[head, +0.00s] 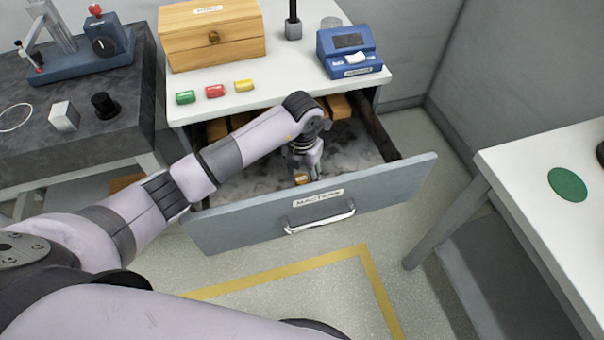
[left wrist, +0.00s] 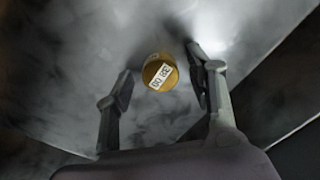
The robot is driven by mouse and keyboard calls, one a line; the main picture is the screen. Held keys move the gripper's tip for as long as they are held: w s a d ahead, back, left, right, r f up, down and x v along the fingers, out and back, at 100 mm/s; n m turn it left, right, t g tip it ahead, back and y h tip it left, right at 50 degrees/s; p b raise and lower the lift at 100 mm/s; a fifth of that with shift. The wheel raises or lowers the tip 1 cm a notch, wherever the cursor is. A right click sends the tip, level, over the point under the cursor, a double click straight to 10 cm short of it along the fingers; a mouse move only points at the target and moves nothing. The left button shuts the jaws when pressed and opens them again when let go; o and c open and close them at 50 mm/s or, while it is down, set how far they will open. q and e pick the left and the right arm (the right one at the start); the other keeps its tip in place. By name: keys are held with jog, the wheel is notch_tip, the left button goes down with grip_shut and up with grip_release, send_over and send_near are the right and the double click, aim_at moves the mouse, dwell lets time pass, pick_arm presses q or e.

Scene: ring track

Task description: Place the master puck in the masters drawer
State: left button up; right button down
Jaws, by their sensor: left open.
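The masters drawer (head: 230,232) is pulled out below the white counter, with a "MASTERS" label and a white handle on its front. The master puck (left wrist: 160,72), a small golden cylinder with a white label, lies on the grey drawer floor (left wrist: 60,50). It also shows in the head view (head: 301,178) just behind the drawer front. My left gripper (left wrist: 160,62) is open, with one finger on each side of the puck and visible gaps on both sides. In the head view the left gripper (head: 305,172) reaches down inside the drawer. My right gripper is not in view.
Wooden blocks (head: 340,106) lie at the back of the drawer. A wooden box (head: 212,40), a blue device (head: 350,55) and coloured tags (head: 215,91) stand on the counter above. A white table with a green disc (head: 567,185) is at the right. The floor in front is clear.

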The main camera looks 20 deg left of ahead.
aim_at(302, 177)
pick_arm(q)
notch_tip(302, 177, up, 12)
dwell(0.4)
dwell(0.3)
